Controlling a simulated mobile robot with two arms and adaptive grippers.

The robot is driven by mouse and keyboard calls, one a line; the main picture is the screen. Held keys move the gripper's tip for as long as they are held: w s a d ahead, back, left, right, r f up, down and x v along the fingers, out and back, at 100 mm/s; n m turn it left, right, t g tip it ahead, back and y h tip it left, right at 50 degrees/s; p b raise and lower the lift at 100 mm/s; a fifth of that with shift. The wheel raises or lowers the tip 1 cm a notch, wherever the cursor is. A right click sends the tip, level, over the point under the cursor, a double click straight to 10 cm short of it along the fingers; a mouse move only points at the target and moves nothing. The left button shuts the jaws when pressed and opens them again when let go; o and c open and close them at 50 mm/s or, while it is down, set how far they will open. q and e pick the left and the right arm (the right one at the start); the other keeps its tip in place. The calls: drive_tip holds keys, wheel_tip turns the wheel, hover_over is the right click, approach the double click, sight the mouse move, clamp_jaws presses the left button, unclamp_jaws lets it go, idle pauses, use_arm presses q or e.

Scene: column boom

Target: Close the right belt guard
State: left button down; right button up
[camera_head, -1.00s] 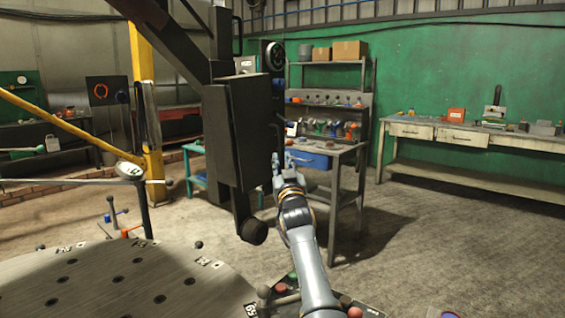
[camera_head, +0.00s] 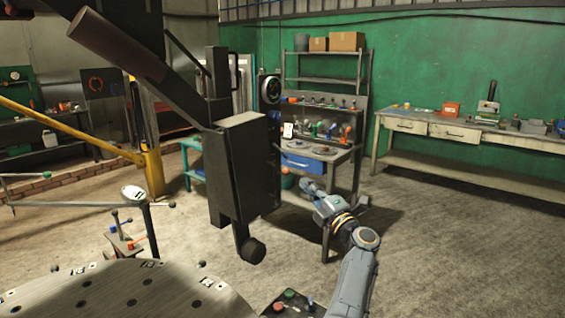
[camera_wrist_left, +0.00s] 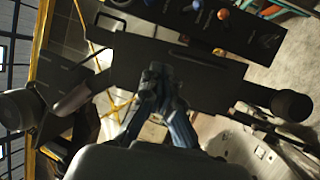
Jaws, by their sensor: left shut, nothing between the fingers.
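A tall dark box-shaped housing (camera_head: 254,165) hangs below the slanted boom in the head view, with a round black knob (camera_head: 252,251) at its lower end. It looks like the belt guard, but I cannot tell its hinge or how far open it is. My left gripper (camera_head: 308,186) is to the right of the housing, apart from it in the picture, with its fingers together and empty. In the left wrist view the shut fingers (camera_wrist_left: 153,72) lie in front of a flat dark panel (camera_wrist_left: 212,76); contact cannot be told. My right gripper is not in view.
A round perforated table (camera_head: 120,290) is at the lower left. A control box with coloured buttons (camera_head: 289,301) is at the bottom. A workbench with a blue drawer (camera_head: 308,164) stands behind my gripper. The floor to the right is free up to the long bench (camera_head: 450,132).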

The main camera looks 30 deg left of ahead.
use_arm(q)
wheel_tip(320, 180, down, 4)
drive_tip(key=s+d+n+g+h+p, duration=0.1)
drive_tip(key=n+g+h+p, duration=0.1)
drive_tip(key=b, duration=0.8)
approach(277, 182)
drive_tip(key=x, duration=0.5)
drive_tip(key=shift+w+a+f, duration=0.15)
drive_tip(key=shift+a+f, duration=0.05)
drive_tip(key=shift+w+a+r+b, duration=0.1)
drive_tip(key=shift+w+a+b, duration=0.15)
drive_tip(key=shift+a, duration=0.25)
drive_tip(key=shift+a+r, duration=0.15)
drive_tip(key=shift+a, duration=0.1)
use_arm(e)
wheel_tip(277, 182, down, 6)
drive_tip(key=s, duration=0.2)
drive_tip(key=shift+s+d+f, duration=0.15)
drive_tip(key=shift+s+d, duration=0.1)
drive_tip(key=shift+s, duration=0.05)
